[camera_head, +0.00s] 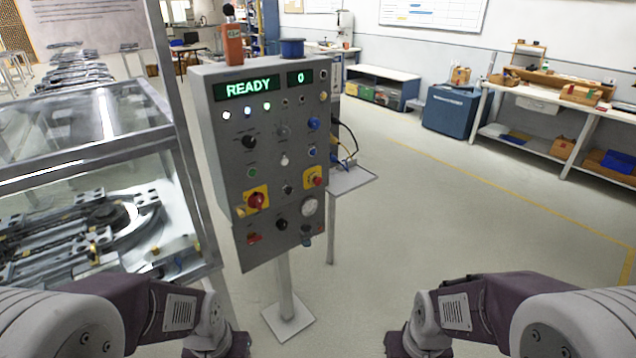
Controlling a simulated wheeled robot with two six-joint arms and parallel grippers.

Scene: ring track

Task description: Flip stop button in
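A grey control panel (228,150) stands on a post in the middle left, its display reading READY and 0. Two red controls sit on yellow plates: a larger red knob (256,201) at the lower left and a smaller red button (316,181) at the right. No readable label tells which is the stop button, and I cannot tell whether either is pressed. My two arms come in from the lower left and lower right, both apart from the panel. Their grippers are below the picture's edge.
A glass-sided machine enclosure (95,180) with a metal frame stands close on the left of the panel. A small side shelf (350,181) with cables is behind the panel's right. The panel's foot plate (288,316) rests on the floor. Open floor (460,230) lies to the right.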

